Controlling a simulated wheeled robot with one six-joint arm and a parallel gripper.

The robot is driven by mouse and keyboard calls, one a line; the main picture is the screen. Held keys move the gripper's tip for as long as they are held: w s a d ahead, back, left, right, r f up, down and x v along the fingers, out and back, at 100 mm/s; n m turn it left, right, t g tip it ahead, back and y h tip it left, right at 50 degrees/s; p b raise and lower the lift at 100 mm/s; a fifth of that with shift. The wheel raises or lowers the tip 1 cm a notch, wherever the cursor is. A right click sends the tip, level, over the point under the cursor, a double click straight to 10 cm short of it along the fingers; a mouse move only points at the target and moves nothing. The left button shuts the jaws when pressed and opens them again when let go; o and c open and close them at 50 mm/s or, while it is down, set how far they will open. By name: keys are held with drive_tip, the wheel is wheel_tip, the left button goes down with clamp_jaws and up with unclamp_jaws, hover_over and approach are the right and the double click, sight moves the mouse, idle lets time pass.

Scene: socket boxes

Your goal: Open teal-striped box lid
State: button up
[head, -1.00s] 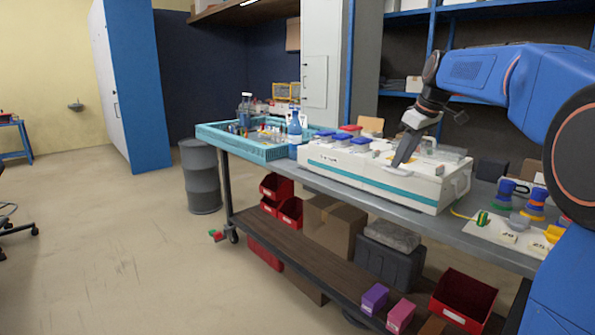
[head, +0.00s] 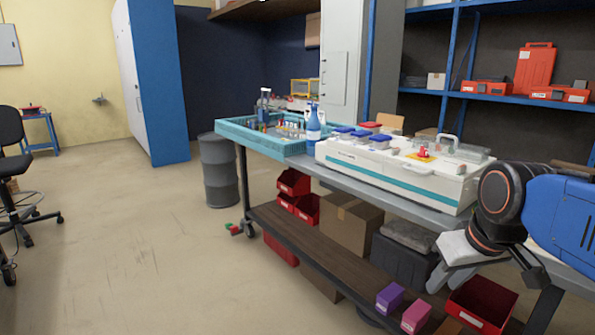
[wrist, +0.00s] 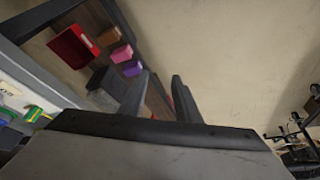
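The white box with a teal stripe (head: 385,176) stands on the cart top in the head view. Its top carries blue-capped sockets, a small red piece (head: 423,152) and, toward the right end, a clear cover (head: 470,153) beside a grey handle (head: 447,140). I cannot tell whether the lid is open or shut. My gripper (head: 445,284) hangs in front of the cart, below and to the right of the box, apart from it. In the wrist view my gripper (wrist: 160,97) has its two fingers spread with nothing between them. The box is out of the wrist view.
A teal tray (head: 262,143) with bottles stands left of the box. The grey cart edge (head: 350,178) lies behind my gripper. The lower shelf holds a carton (head: 350,225), red bins (head: 482,303) and purple and pink boxes.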

drive_tip(key=shift+m, duration=0.8)
drive_tip(key=s+f, duration=0.8)
drive_tip(key=c, duration=0.3)
drive_tip(key=shift+s+f, duration=0.15)
clamp_jaws()
drive_tip(key=w+a+r+m+y, duration=0.25)
drive_tip(key=w+m+y, duration=0.25)
drive_tip(key=w+m, duration=0.3)
drive_tip(key=w+a+r+m+y, duration=0.1)
drive_tip(key=w+r+m+y, duration=0.3)
drive_tip(key=w+m, duration=0.45)
drive_tip(key=w+d+r+m+t, duration=0.2)
drive_tip(key=w+d+m+t, duration=0.1)
drive_tip(key=d, duration=0.4)
drive_tip(key=w+d+r+m+t+y, duration=0.1)
drive_tip(key=w+d+r+m+t, duration=0.2)
drive_tip(key=w+d+m, duration=0.2)
drive_tip(key=w+d+r+m+t+y, duration=0.1)
drive_tip(key=w+d+r+m+t, duration=0.2)
drive_tip(key=w+d, duration=0.3)
drive_tip(key=shift+w+d+r+m+t, duration=0.1)
drive_tip(key=shift+w+d+m+t, duration=0.15)
drive_tip(key=shift+d, duration=0.6)
drive_tip(key=shift+w+d+r+m+t, duration=0.1)
drive_tip(key=shift+d+m+t, duration=0.15)
drive_tip(key=shift+d, duration=0.55)
drive_tip(key=shift+x, duration=4.95)
